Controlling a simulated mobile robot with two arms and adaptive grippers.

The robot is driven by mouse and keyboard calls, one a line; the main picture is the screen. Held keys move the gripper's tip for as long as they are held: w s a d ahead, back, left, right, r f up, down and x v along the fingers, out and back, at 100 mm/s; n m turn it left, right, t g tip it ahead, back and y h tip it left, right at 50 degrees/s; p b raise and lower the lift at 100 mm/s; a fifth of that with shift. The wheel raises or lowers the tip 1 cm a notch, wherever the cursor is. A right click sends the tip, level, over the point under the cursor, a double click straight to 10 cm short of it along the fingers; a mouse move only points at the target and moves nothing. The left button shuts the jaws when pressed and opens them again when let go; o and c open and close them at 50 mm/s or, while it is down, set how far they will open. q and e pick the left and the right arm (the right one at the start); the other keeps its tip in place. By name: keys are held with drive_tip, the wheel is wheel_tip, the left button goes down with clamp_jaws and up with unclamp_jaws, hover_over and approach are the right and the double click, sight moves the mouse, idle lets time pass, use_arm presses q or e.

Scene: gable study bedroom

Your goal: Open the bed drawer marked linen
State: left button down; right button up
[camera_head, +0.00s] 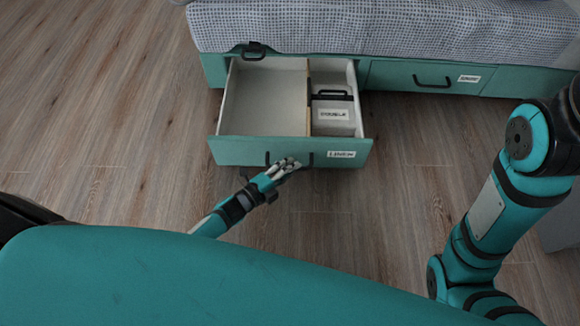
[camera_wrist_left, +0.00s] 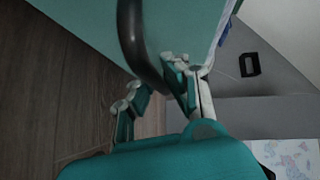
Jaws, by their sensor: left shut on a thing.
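The teal linen drawer (camera_head: 240,152) stands pulled well out from the bed base, its white label (camera_head: 342,154) on the right of the front reading roughly "Linen". My left gripper (camera_head: 286,166) is at the dark bar handle (camera_head: 311,159) on that front, shut on it. In the left wrist view the curved dark handle (camera_wrist_left: 132,38) passes by the fingers of my left gripper (camera_wrist_left: 158,92), close to the teal front. The fingers hide the middle of the handle in the head view. My right gripper is out of view.
Inside the drawer, a wooden divider (camera_head: 308,97) separates an empty left part from a lidded pale box (camera_head: 333,117) with a label. A second, closed drawer (camera_head: 390,78) is on the right. Bare wooden floor (camera_head: 120,120) lies left and in front.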

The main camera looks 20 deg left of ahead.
use_arm(q)
drive_tip(key=shift+s+f, duration=0.25)
drive_tip(key=c, duration=1.4)
unclamp_jaws()
drive_tip(key=shift+o, duration=0.2)
drive_tip(key=shift+w+r, duration=0.1)
drive_tip(key=v, duration=1.2)
